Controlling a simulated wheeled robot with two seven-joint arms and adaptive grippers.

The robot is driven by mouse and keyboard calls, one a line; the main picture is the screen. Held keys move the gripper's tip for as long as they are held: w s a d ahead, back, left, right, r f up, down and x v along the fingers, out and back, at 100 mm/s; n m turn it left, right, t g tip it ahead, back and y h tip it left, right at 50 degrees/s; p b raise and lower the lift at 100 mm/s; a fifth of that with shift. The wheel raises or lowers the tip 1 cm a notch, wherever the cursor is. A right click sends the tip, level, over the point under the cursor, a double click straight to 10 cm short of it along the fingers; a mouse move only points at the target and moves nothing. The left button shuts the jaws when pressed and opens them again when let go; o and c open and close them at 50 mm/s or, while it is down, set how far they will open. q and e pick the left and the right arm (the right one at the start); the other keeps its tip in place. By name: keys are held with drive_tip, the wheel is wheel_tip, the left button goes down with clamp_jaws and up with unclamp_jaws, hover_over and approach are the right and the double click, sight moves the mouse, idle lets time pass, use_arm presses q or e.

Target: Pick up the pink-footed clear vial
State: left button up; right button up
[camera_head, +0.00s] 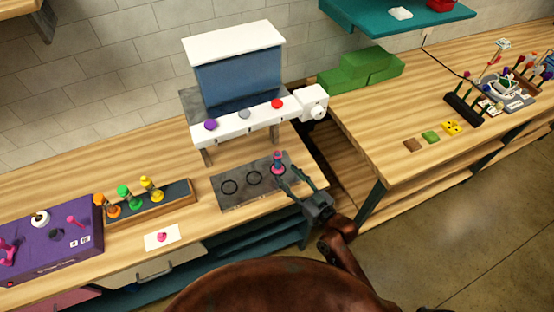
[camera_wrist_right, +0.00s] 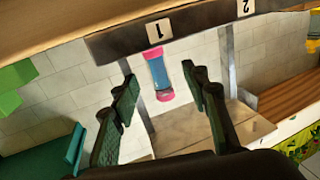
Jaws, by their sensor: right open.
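The pink-footed clear vial (camera_head: 278,162) stands at the right ring of the dark grey mat (camera_head: 228,200). It looks bluish in the middle with pink at both ends. In the right wrist view the vial (camera_wrist_right: 159,74) appears in the gap between my fingertips, seemingly beyond them; contact does not show. My right gripper (camera_head: 288,175) is open and empty, just right of the vial and in front of it. Its two fingers also frame the right wrist view (camera_wrist_right: 159,80). My left gripper is in neither view.
A white-and-blue dispenser (camera_head: 238,75) with coloured buttons stands behind the mat. A wooden rack (camera_head: 150,213) with orange, green and yellow vials and a purple box (camera_head: 55,245) stand to the left. A gap separates the right-hand bench (camera_head: 400,160).

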sight(280, 165)
drive_tip(key=shift+w+a+r, duration=0.15)
drive_tip(key=shift+w+a, duration=0.15)
drive_tip(key=shift+w, duration=0.05)
drive_tip(key=shift+x, duration=0.85)
drive_tip(key=x, duration=0.3)
drive_tip(key=shift+w+d+r, duration=0.1)
drive_tip(key=shift+w+d, duration=0.05)
drive_tip(key=shift+w, duration=0.5)
drive_tip(key=shift+w+a, duration=0.1)
drive_tip(key=shift+a, duration=0.15)
drive_tip(key=c, duration=0.8)
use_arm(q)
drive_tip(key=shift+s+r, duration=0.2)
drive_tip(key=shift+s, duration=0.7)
use_arm(e)
clamp_jaws()
